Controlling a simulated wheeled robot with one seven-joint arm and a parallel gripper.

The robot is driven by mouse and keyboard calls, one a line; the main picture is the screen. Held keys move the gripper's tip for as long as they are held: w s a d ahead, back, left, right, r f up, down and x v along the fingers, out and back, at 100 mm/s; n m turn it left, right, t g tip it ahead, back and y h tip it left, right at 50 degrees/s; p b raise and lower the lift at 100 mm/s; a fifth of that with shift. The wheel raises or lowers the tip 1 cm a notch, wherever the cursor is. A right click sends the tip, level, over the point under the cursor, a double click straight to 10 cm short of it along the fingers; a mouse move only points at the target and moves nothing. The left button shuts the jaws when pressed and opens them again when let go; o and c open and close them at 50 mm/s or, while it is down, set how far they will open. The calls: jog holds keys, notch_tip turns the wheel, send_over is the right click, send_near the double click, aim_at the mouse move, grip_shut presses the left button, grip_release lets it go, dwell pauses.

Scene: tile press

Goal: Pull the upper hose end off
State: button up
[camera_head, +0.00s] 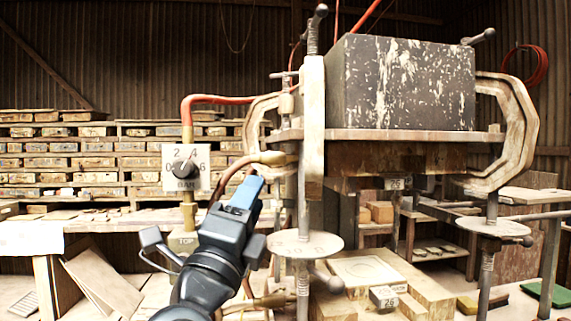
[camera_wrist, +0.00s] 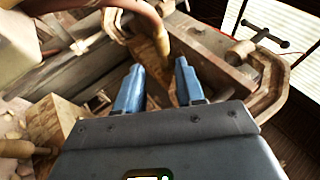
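In the wrist view my gripper (camera_wrist: 160,68) is open, with a clear gap between the fingers. The brown hose (camera_wrist: 142,10) curves in at the top there, and a tan length hangs down toward the gap, beyond the fingertips. I cannot tell whether the fingers touch it. The fitting's joint with the press is not clear.
The press carries a dark speckled block (camera_head: 405,85) between clamps. A dial (camera_head: 185,168) marked BAR stands left on a pipe with a red hose (camera_head: 218,99). A round plate (camera_head: 305,244) is close right of my gripper. A lower hose end (camera_head: 272,300) is below.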

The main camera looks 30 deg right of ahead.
aim_at(269, 164)
jog(key=p+x, duration=0.2)
jog(key=x, duration=0.6)
jog(key=shift+w+r, duration=0.15)
jog(key=shift+r, duration=0.1)
grip_shut()
